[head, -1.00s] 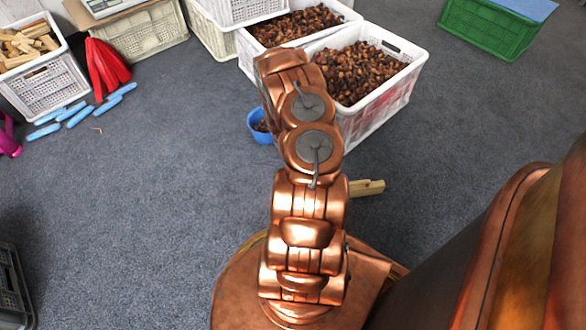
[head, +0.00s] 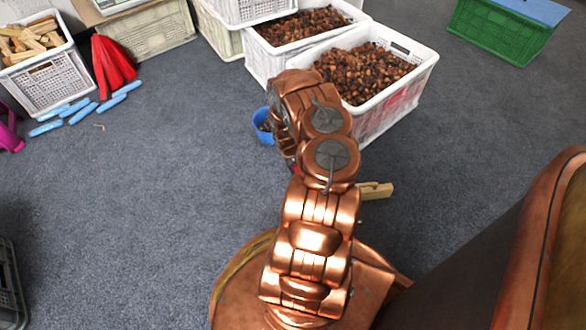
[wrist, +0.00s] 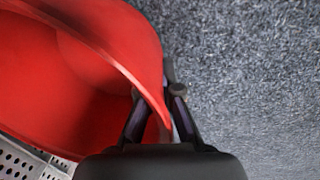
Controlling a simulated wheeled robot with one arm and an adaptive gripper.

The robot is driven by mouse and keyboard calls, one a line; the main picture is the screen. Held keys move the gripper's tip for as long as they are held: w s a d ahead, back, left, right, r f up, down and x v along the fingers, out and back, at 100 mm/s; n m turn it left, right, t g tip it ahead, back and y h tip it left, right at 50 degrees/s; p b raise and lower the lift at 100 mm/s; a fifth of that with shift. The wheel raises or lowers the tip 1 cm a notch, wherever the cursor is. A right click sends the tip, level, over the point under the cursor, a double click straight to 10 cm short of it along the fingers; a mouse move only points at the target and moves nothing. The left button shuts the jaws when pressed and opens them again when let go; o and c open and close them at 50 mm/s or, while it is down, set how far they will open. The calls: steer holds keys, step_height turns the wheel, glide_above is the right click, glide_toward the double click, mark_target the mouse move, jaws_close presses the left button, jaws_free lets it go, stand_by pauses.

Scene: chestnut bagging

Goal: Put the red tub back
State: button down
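The red tub (wrist: 80,60) fills the left of the wrist view, its curved rim running down between the two fingers of my gripper (wrist: 165,112). My gripper is shut on the tub's wall at the rim. The tub's inside faces the camera, and its far side is out of frame. In the head view, my copper arm hides the tub and my gripper almost completely. Whether the tub touches the floor cannot be told.
White crates of chestnuts (head: 425,72) stand beyond my arm, a blue cup (head: 262,128) beside them. A wooden piece (head: 375,190) lies right of my arm. Red bags (head: 112,62) and several light-blue items (head: 80,115) lie at upper left. The left-centre carpet is clear.

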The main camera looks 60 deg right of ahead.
steer(key=c, duration=1.3)
jaws_free()
steer(key=shift+f, duration=0.1)
steer(key=w+a+r+g+p, duration=0.1)
steer(key=a+r+p, duration=0.3)
steer(key=r, duration=1.1)
steer(key=w+a+r+p, duration=0.15)
steer(key=a+r, duration=0.45)
steer(key=r, duration=0.9)
steer(key=s+a+r, duration=0.3)
steer(key=a+r, duration=1)
steer(key=s+a+r+n, duration=0.1)
steer(key=s+a+r, duration=0.3)
steer(key=s+a, duration=0.2)
steer(key=s+a+r+n+g+y, duration=0.1)
steer(key=s+a+r, duration=0.3)
steer(key=s+a, duration=0.3)
steer(key=s+a+r+n+g, duration=0.1)
steer(key=s+a+r, duration=0.3)
steer(key=s+a, duration=0.3)
steer(key=shift+s+a+y+p, duration=0.15)
steer(key=shift+a+y, duration=0.05)
steer(key=shift+a, duration=0.25)
steer(key=shift+s+a+y+p, duration=0.1)
steer(key=shift+a+y+p, duration=0.1)
steer(key=shift+a, duration=0.25)
